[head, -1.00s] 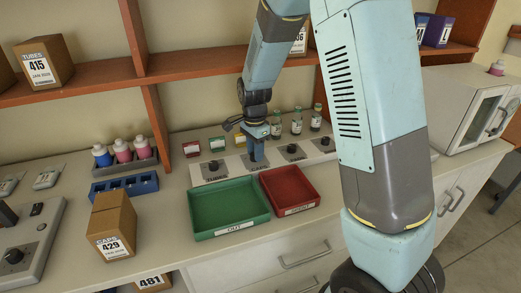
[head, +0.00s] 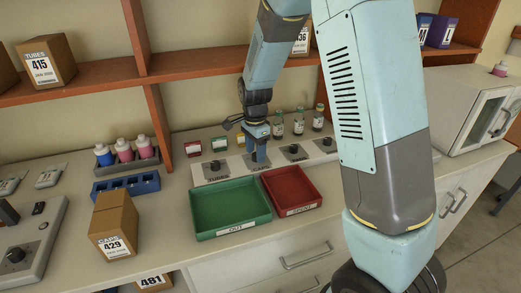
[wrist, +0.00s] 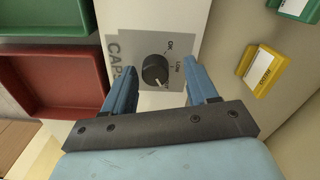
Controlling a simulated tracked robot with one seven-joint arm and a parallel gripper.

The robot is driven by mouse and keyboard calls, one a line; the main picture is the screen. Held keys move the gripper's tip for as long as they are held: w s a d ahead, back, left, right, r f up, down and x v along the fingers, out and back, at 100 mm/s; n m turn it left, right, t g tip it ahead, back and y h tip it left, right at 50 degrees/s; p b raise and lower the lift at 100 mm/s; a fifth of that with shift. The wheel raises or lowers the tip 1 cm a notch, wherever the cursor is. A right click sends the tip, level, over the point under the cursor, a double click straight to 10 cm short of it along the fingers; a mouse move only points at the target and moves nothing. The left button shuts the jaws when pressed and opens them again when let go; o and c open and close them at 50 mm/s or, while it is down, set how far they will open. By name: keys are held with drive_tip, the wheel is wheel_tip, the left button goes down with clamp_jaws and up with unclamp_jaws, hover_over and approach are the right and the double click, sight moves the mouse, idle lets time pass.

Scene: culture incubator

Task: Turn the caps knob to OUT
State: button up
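The caps knob (wrist: 155,70) is round and black, on a grey plate marked CAPS (wrist: 120,60) in the wrist view. OK and LOW are readable beside it; a third label is partly hidden near its lower right. A pale pointer mark on the knob faces down and slightly right, towards that third label. My gripper (wrist: 162,88) is open, its blue fingers apart on either side of the knob in the picture, with no clear contact. In the head view my gripper (head: 258,158) is over the CAPS plate and hides the knob.
Other knobs, including one marked TUBES (head: 214,166), share the white panel. A green OUT tray (head: 232,232) and a red tray (head: 296,211) lie in front. Small coloured label blocks (head: 219,143) and several vials (head: 298,124) stand behind. A shelf (head: 200,68) runs above.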

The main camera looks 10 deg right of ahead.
drive_tip(key=shift+d, duration=0.1)
wheel_tip(320, 180, up, 12)
idle(0.6)
drive_tip(key=shift+f, duration=0.1)
drive_tip(key=s+d+r+n+t+y, duration=0.1)
drive_tip(key=s+d+r+n+t, duration=0.1)
drive_tip(key=s+d+r+n, duration=0.6)
drive_tip(key=s+d+r+n+t, duration=0.1)
drive_tip(key=s+d+r+n, duration=0.1)
drive_tip(key=s, duration=0.7)
drive_tip(key=s+d+r+n+t+h, duration=0.1)
drive_tip(key=s+d+r+n+t, duration=0.1)
drive_tip(key=s+d, duration=0.3)
drive_tip(key=shift+s+r+n+t, duration=0.3)
drive_tip(key=shift+s+r+n, duration=0.1)
drive_tip(key=shift+s, duration=1.8)
